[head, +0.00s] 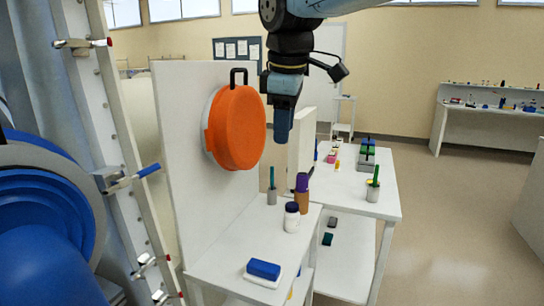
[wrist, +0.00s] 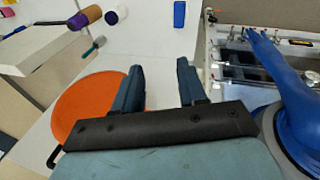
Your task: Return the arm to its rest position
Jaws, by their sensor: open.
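My arm comes down from the top of the head view and ends in my gripper (head: 283,128), which hangs above the white bench, to the right of a round orange cover. In the wrist view my gripper (wrist: 158,75) shows two dark blue fingers spread apart, with nothing between them. The orange cover (head: 238,128) has a black handle on top and sits against the white upright panel (head: 180,170). It also shows in the wrist view (wrist: 85,107), to the left of and beyond the fingers.
A second table (head: 385,205) stands behind. Blue equipment (head: 45,230) fills the left. Open floor (head: 455,225) lies to the right.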

